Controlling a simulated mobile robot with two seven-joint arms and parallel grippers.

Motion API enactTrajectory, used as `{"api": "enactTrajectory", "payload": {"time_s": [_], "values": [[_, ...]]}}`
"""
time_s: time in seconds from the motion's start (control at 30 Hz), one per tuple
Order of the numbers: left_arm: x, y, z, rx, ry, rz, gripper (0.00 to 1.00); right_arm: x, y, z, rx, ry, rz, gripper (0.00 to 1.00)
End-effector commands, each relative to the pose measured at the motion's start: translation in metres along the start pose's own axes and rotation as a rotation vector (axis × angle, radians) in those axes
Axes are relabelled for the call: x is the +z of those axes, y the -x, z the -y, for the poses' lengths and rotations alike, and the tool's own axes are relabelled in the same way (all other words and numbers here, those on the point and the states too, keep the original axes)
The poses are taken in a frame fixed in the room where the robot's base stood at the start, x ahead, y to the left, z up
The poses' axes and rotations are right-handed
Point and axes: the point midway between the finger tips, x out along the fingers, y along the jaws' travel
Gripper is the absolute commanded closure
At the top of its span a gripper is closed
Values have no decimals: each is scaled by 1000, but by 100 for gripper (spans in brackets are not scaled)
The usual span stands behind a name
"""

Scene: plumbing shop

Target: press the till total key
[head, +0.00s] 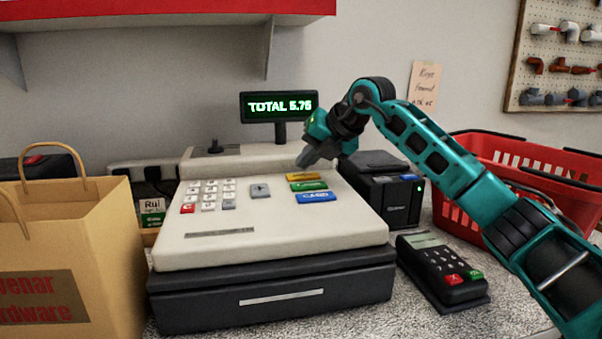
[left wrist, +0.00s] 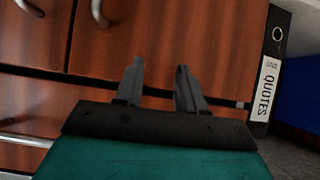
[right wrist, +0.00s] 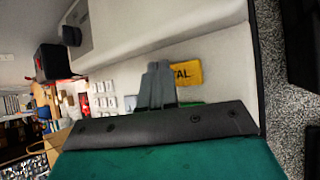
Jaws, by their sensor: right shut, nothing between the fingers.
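The till (head: 270,235) stands on the counter, and its green display (head: 279,106) reads TOTAL 5.75. A yellow key (head: 303,177) sits at the back of the right key column, above a green key (head: 308,186) and a blue CARD key (head: 316,197). My right gripper (head: 305,160) is shut and empty, its tips just behind and above the yellow key; I see a gap in the head view. In the right wrist view the yellow key (right wrist: 188,72) shows the letters TAL, partly hidden by the fingers. My left gripper (left wrist: 158,80) is open and empty, facing wooden cabinet fronts.
A black printer (head: 388,195) and a card terminal (head: 440,270) stand right of the till. A red basket (head: 490,150) is behind my right arm. A paper bag (head: 110,250) stands at the left. A binder (left wrist: 265,80) is right of the left gripper.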

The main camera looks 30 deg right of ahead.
Motion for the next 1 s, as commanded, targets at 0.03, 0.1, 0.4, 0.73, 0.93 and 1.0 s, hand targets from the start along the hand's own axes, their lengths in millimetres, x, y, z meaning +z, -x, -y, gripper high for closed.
{"api": "enactTrajectory", "payload": {"time_s": [0.03,0.1,0.4,0.73,0.93,1.0], "values": [[-1,-1,1,-1,-3,-2,61,0,0,0,0,0,0,100],[-3,0,2,-3,-5,-3,61,1,1,-1,0,0,0,100],[-24,15,0,-1,-1,-1,61,15,21,-15,0,0,1,100],[-48,32,-1,0,1,0,61,31,42,-30,0,0,1,100],[-48,32,-1,0,1,0,61,31,42,-30,0,0,0,100],[-47,32,-1,0,1,0,61,30,42,-30,0,0,0,100]]}}
